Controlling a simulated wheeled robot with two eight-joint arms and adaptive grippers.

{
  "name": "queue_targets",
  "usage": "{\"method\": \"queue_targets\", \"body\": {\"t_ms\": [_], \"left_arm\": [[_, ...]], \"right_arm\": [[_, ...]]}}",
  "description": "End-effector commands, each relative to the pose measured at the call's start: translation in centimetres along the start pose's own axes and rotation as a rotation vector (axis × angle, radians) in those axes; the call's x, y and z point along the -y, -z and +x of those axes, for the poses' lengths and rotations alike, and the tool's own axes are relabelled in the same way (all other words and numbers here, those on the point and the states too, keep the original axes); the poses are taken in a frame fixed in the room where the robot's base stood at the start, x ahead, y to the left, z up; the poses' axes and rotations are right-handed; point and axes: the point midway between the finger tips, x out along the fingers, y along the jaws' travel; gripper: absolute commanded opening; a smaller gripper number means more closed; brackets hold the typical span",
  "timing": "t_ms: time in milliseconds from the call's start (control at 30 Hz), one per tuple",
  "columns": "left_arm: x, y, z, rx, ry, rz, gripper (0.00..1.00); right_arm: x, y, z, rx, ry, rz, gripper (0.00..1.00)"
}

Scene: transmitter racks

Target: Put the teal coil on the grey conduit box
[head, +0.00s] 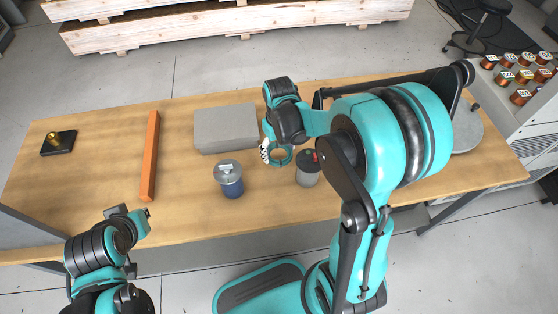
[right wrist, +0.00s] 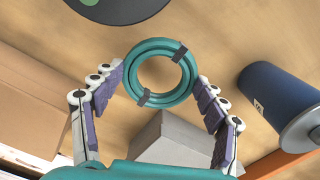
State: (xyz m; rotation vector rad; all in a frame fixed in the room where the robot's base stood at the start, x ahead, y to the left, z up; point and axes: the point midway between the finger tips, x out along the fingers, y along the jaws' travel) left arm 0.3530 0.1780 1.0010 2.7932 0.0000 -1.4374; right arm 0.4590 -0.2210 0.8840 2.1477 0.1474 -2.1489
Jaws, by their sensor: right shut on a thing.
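The teal coil (head: 281,165) is a ring with dark bands. My right gripper (head: 271,153) is shut on it, and the right wrist view shows the coil (right wrist: 131,76) between both fingertips. The grey conduit box (head: 226,133) lies on the table just left of my right gripper in the head view. Part of the box (right wrist: 175,140) shows below the coil in the right wrist view. The coil is apart from the box. My left gripper (head: 134,217) is at the table's front left edge, with nothing seen in it; its fingers are too unclear to judge.
A blue can (head: 231,184) stands in front of the box, and a grey can (head: 307,174) stands right of the coil. An orange-red bar (head: 150,157) and a black block with a brass knob (head: 58,143) lie to the left. My right arm hides part of the table.

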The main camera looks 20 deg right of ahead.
Motion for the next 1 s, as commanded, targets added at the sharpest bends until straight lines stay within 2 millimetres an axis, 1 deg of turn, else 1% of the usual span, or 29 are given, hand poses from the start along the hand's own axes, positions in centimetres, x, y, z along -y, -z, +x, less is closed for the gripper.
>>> {"method": "queue_targets", "body": {"t_ms": [167, 300, 400, 667, 767, 800, 867, 900, 1000], "left_arm": [[0.0, -0.3, 0.4, 0.000, 0.000, 0.000, 0.00], [0.0, -0.9, 1.3, 0.000, 0.000, 0.000, 0.00], [0.0, -1.2, 1.7, 0.000, 0.000, 0.000, 0.00], [0.0, -1.1, 1.5, 0.000, 0.000, 0.000, 0.00], [0.0, -1.3, 1.8, 0.000, 0.000, 0.000, 0.00], [0.0, -1.3, 1.9, 0.000, 0.000, 0.000, 0.00], [0.0, -1.2, 1.8, 0.000, 0.000, 0.000, 0.00], [0.0, -1.2, 1.8, 0.000, 0.000, 0.000, 0.00], [0.0, -1.2, 1.8, 0.000, 0.000, 0.000, 0.00]], "right_arm": [[0.0, 0.0, 1.3, 0.000, 0.000, 0.000, 0.41], [0.0, 0.0, 3.7, 0.000, 0.000, 0.000, 0.41], [0.0, 0.0, 4.9, 0.000, 0.000, 0.000, 0.41], [0.0, 0.0, 4.8, 0.000, 0.000, 0.000, 0.41], [0.0, 0.0, 5.2, 0.000, 0.000, 0.000, 0.41], [0.0, 0.0, 5.2, 0.000, 0.000, 0.000, 0.75], [0.0, 0.0, 5.1, 0.000, 0.000, 0.000, 0.91], [0.0, 0.0, 5.1, 0.000, 0.000, 0.000, 0.93], [0.0, 0.0, 5.1, 0.000, 0.000, 0.000, 0.93]]}}
